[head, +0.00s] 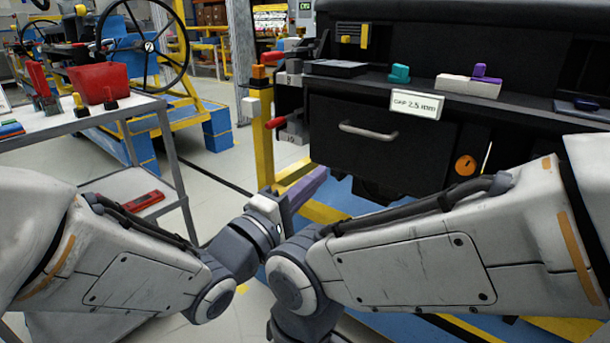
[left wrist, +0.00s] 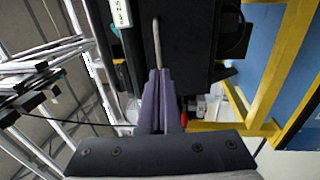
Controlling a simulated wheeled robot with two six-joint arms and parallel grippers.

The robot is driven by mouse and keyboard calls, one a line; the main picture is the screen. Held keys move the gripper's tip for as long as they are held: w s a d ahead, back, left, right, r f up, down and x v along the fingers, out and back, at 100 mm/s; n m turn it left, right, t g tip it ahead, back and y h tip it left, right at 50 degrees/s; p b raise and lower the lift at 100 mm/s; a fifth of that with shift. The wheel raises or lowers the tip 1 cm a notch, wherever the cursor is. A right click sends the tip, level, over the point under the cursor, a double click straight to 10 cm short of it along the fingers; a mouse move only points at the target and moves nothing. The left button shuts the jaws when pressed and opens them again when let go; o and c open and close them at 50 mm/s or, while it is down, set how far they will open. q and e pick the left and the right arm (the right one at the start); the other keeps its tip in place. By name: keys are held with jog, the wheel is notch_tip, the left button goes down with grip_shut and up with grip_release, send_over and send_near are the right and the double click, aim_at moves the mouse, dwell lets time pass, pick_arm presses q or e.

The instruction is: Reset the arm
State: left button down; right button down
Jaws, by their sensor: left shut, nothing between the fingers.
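My left arm (head: 140,270) comes in from the left, and my left gripper (head: 308,188) has purple fingers that point toward the dashboard module. In the left wrist view the two fingers of my left gripper (left wrist: 160,75) are together with nothing between them. The metal drawer handle (head: 368,131) is on the black drawer (head: 375,150); in the left wrist view the handle (left wrist: 156,40) lines up just beyond the fingertips. I cannot tell the gap between them. My right arm (head: 420,255) crosses the lower right and bends down; its gripper is out of sight.
The black module shelf holds a teal block (head: 399,73), a purple block (head: 487,72) and a label (head: 416,102). A yellow frame (head: 264,140) stands beside my left gripper. A metal cart (head: 60,125) with a red bin (head: 98,83) stands at left.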

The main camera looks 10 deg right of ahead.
pick_arm(q)
jog(key=w+a+f+m+g+y, duration=0.1)
jog(key=w+a+f+m+y, duration=0.15)
jog(key=a+f+y, duration=0.5)
jog(key=w+a+f+m+g+y, duration=0.1)
jog(key=w+a+f+y, duration=0.25)
jog(key=a+f, duration=0.7)
jog(key=s+a+f+m+g+y, duration=0.2)
jog(key=s+a+f+g, duration=0.2)
jog(key=s+a, duration=0.25)
jog(key=s+a+f+m+g+y, duration=0.2)
jog(key=s+a+f+m+g, duration=0.15)
jog(key=s+a, duration=0.3)
jog(key=s+d+r+m+g, duration=0.1)
jog(key=s+d+r+m, duration=0.2)
jog(key=s+d, duration=0.4)
jog(key=s+d+r+m+g, duration=0.2)
jog(key=s+d+r+m, duration=0.15)
jog(key=s+d, duration=0.3)
notch_tip(320, 180, up, 34)
jog(key=p, duration=3.5)
jog(key=shift+w+r+h, duration=0.25)
jog(key=shift+w+h, duration=0.05)
jog(key=shift+w, duration=0.05)
jog(key=shift+d, duration=0.1)
